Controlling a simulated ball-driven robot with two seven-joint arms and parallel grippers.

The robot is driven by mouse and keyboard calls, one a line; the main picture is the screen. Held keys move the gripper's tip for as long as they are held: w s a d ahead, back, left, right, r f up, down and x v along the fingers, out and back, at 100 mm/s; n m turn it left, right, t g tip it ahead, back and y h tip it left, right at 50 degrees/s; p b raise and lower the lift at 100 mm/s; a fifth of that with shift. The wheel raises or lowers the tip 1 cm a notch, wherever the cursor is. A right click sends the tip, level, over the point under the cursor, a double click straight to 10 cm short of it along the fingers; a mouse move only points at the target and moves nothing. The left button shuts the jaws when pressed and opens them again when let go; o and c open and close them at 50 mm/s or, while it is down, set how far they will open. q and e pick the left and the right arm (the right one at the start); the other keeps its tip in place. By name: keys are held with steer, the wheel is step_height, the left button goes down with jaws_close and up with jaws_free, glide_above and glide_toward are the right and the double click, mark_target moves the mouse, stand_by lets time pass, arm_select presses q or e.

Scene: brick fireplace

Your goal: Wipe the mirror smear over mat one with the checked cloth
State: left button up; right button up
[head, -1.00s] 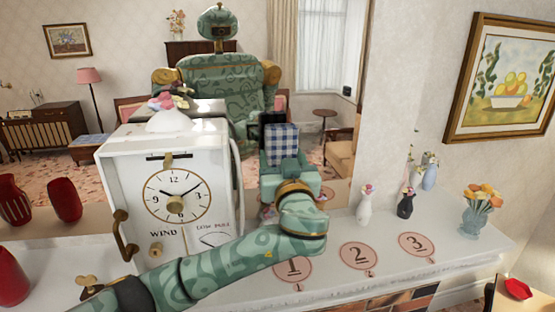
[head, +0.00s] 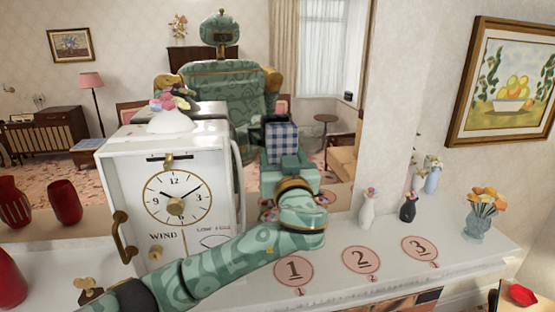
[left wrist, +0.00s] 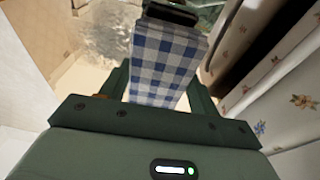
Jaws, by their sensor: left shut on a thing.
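My left gripper (head: 284,158) is shut on the blue-and-white checked cloth (head: 283,138) and holds it up in front of the mirror (head: 345,100), above mat one (head: 293,270). In the left wrist view the cloth (left wrist: 165,62) stands between the fingers. A greyish, cloudy patch (left wrist: 108,38), which looks like the smear, shows beyond the cloth at upper left there. In the head view my gripper and cloth hide that area. I cannot tell whether the cloth touches the glass. My right gripper is not in view.
A white clock box (head: 180,205) stands close left of my arm. Mat two (head: 361,260) and mat three (head: 420,247) lie to the right on the mantel. Red vases (head: 65,203) stand at left.

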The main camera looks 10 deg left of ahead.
arm_select(q)
steer(key=shift+b+x, duration=0.5)
steer(key=shift+x, duration=0.3)
